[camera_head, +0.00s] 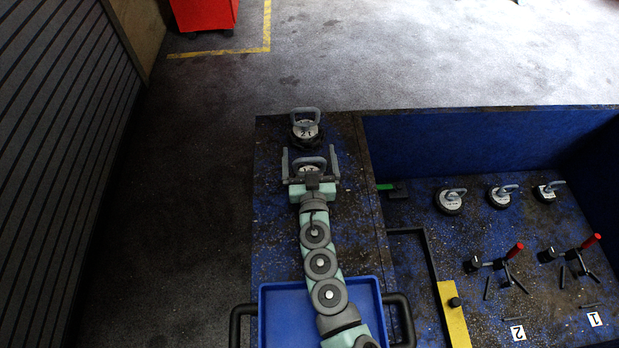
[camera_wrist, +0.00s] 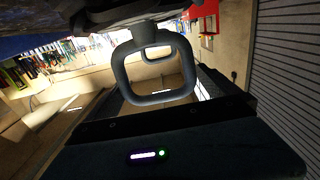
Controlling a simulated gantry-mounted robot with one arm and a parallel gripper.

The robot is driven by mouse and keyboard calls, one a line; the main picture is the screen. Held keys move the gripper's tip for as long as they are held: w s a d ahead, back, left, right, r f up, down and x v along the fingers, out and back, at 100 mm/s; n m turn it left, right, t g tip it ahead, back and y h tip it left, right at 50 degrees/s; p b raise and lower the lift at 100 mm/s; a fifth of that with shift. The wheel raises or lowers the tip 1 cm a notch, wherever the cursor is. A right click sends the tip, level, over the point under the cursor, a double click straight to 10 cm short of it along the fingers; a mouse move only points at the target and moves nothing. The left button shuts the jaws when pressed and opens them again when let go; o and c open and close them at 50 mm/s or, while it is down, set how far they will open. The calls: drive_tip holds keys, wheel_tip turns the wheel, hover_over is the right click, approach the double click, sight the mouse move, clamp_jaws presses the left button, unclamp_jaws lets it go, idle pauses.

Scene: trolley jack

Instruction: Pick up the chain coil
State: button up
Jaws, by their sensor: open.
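I cannot make out chain links, so I cannot tell which thing is the chain coil. Two round pieces with grey loop handles stand in line on the worn blue bench top (camera_head: 275,235) in the head view. The far round piece (camera_head: 305,130) has a pale marked face and a dark base. The near round piece (camera_head: 310,168) lies between the spread fingers of my gripper (camera_head: 309,150), which is open. In the wrist view a dark loop handle (camera_wrist: 157,98) shows close up, with another loop behind it. Contact with the fingers cannot be told.
A blue tray (camera_head: 270,315) with black handles lies at the near end of the bench. At right, a blue-walled bay holds several handled round pieces (camera_head: 500,196), red-handled clamps (camera_head: 497,260) and a yellow bar (camera_head: 453,315). Open floor lies beyond and left.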

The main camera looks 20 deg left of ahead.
drive_tip(key=shift+w+a, duration=0.3)
drive_tip(key=shift+w, duration=0.3)
drive_tip(key=shift+c, duration=0.2)
drive_tip(key=c, duration=1.9)
drive_tip(key=shift+r, duration=0.1)
drive_tip(key=shift+c, duration=0.2)
